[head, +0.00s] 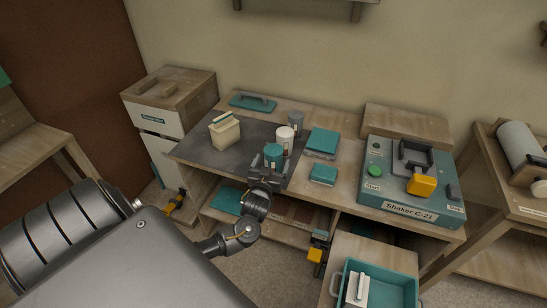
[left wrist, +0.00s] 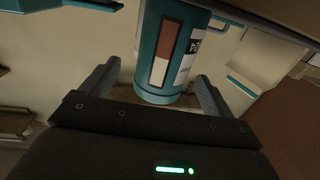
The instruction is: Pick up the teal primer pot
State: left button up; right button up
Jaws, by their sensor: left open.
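In the left wrist view the pot (left wrist: 167,52) is large, with a brown and white label facing the camera. My left gripper (head: 264,171) is just in front of the pot, at its near side. In the left wrist view my left gripper's fingers (left wrist: 155,88) are open, one on each side of the pot, with visible gaps. Nothing is gripped. My right gripper is not in view.
A white pot (head: 284,139) stands close behind the teal one, and a grey pot (head: 295,120) behind that. A cream box (head: 225,130) stands left on the dark mat (head: 195,146). Teal boxes (head: 322,143) lie right. A shaker (head: 412,188) stands further right.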

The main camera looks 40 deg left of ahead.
aim_at(275, 151)
pick_arm(q)
jog(key=shift+p+x, duration=0.6)
jog(key=shift+x, duration=2.25)
jog(key=shift+s+a+r, duration=0.1)
jog(key=shift+s+a, duration=0.05)
jog(key=shift+c, duration=0.5)
jog(key=c, duration=1.2)
jog(key=shift+r, duration=0.1)
jog(key=shift+c, duration=0.4)
